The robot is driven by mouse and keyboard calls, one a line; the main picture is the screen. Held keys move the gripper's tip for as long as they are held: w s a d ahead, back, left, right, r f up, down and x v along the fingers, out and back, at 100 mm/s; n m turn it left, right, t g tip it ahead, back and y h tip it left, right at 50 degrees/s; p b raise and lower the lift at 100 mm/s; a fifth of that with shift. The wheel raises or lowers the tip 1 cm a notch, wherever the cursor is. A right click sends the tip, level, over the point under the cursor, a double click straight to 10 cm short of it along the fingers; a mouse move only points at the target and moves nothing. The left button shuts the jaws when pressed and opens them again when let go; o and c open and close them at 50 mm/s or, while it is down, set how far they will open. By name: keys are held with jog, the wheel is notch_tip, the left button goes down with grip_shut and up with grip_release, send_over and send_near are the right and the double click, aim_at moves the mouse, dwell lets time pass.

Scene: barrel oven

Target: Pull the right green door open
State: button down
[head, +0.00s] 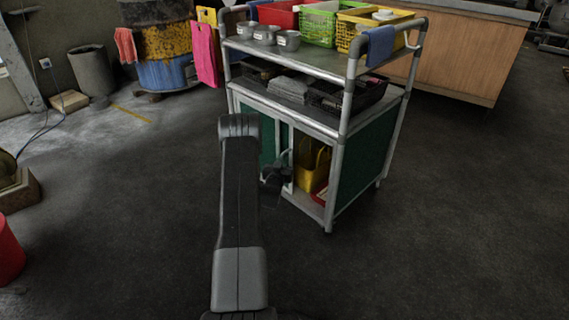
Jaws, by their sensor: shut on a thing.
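The metal cart (330,128) has a lower cabinet with green door panels on its front. A green panel (267,140) shows at the left of the front, partly behind my arm. The right part of the front is open. The right green door (284,137) seems to stand at the left side of this opening, with its pale edge near my gripper. My gripper (278,177) is at that edge, low on the cabinet front, and is shut on the door's edge or handle. My arm and the dark gripper hide the exact contact.
A yellow container (312,167) and a red item (320,195) are inside the cabinet. Baskets, tins and towels sit on the shelves above. A wooden counter (460,60) stands behind. The floor (430,240) at the front and right is clear.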

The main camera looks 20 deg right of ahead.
jog(key=c, duration=1.8)
grip_release()
jog(key=shift+s, duration=0.1)
jog(key=p+v, duration=0.4)
jog(key=v, duration=0.9)
jog(key=shift+s+a, duration=0.2)
jog(key=shift+s, duration=0.1)
jog(key=shift+f, duration=0.1)
jog(key=b+x, duration=0.4)
jog(key=x, duration=1)
jog(key=shift+s, duration=0.2)
